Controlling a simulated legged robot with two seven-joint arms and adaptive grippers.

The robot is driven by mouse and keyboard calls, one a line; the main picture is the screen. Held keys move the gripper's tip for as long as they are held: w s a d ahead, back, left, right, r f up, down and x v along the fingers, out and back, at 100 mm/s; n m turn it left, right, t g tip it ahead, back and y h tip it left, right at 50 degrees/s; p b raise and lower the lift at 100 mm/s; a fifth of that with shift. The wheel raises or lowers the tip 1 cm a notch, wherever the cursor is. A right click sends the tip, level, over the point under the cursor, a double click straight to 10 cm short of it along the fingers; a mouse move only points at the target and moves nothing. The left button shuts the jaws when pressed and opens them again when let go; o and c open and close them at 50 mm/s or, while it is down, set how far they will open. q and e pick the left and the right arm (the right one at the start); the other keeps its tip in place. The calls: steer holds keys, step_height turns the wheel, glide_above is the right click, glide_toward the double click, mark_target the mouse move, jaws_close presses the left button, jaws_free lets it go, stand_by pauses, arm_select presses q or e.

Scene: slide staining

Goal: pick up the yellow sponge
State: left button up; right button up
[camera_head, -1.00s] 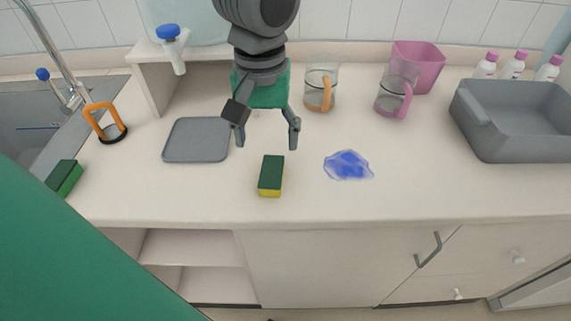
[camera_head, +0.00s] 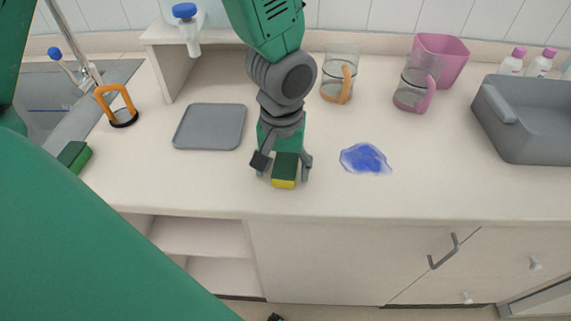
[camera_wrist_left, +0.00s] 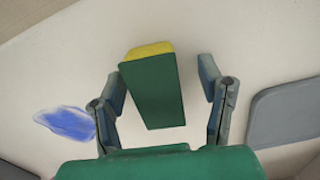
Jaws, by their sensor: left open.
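The yellow sponge (camera_head: 284,184) has a dark green top layer and lies on the counter near its front edge. My left gripper (camera_head: 285,172) is open around it, one finger on each side. The right gripper is not in view.
A blue stain (camera_head: 365,158) is on the counter right of the sponge, and a grey tray (camera_head: 210,127) lies to the left. Another green sponge (camera_head: 74,156) is by the sink. Two glass mugs (camera_head: 338,84) and a grey bin (camera_head: 530,140) stand farther right.

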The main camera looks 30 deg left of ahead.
mark_target(285, 167)
arm_select(q)
steer(key=shift+s+d, duration=0.1)
steer(key=shift+d, duration=0.05)
steer(key=c, duration=0.9)
steer(key=shift+d+r, duration=0.15)
steer(key=shift+d, duration=0.25)
steer(key=shift+a+r, duration=0.15)
steer(key=shift+r, duration=0.2)
step_height(285, 167, up, 9)
steer(key=shift+a+f+p, duration=0.15)
steer(key=shift+f+p, duration=0.05)
steer(key=shift+p, duration=0.65)
steer(key=shift+d+r, duration=0.25)
steer(key=shift+r, duration=0.1)
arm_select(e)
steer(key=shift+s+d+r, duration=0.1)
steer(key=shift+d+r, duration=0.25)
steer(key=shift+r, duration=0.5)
arm_select(q)
steer(key=shift+a, duration=0.25)
steer(key=shift+c, duration=1.1)
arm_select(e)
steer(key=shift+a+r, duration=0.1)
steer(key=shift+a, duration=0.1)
